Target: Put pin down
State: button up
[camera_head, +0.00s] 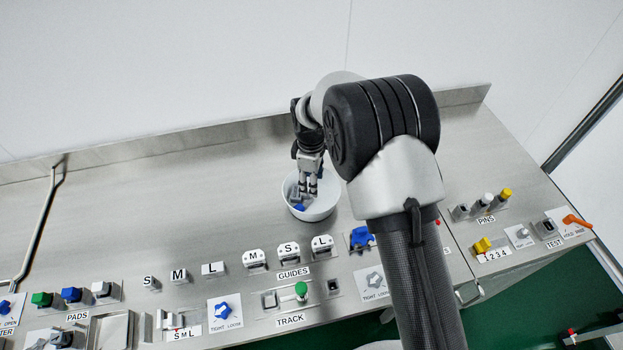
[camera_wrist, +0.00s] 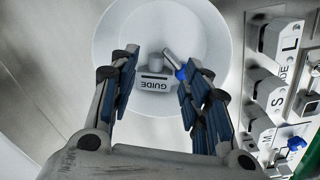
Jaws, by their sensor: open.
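A small grey pin with a blue end (camera_wrist: 174,64) lies tilted inside the white bowl (camera_wrist: 150,28), beside a pale block marked GUIDE (camera_wrist: 154,84). The bowl also shows in the head view (camera_head: 320,214), with something blue (camera_head: 299,207) inside it. My gripper (camera_wrist: 159,60) is open, with its fingers spread over the bowl. The guide block lies between the fingers as seen from the wrist, and the pin is close to the right finger. I cannot tell whether that finger touches the pin. In the head view my gripper (camera_head: 308,186) points down into the bowl.
A PINS rack (camera_head: 484,208) with several pins stands at the right. Guides marked M, S and L (camera_head: 288,251) stand in front of the bowl. My arm hides part of the counter. The steel counter (camera_head: 190,200) left of the bowl is clear.

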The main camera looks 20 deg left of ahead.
notch_tip(320, 180, up, 7)
jog(key=p, duration=0.4)
dwell(0.4)
jog(key=s+d+r+m+t+b, duration=0.15)
jog(key=s+d+r+m, duration=0.3)
jog(key=d+r, duration=0.55)
jog(key=s+d+r+m+t+b, duration=0.1)
jog(key=s+d+r+m+b, duration=0.15)
jog(key=d+r+m, duration=0.5)
jog(key=s+d+m+t+b, duration=0.1)
jog(key=s+d+m, duration=0.2)
jog(key=s+d, duration=0.4)
jog(key=s+d+m+b, duration=0.2)
jog(key=s+d+m, duration=0.2)
jog(key=s, duration=0.9)
jog(key=d, duration=0.3)
jog(key=shift+s+r+t, duration=0.2)
jog(key=shift+r+t, duration=0.05)
jog(key=shift+t, duration=0.1)
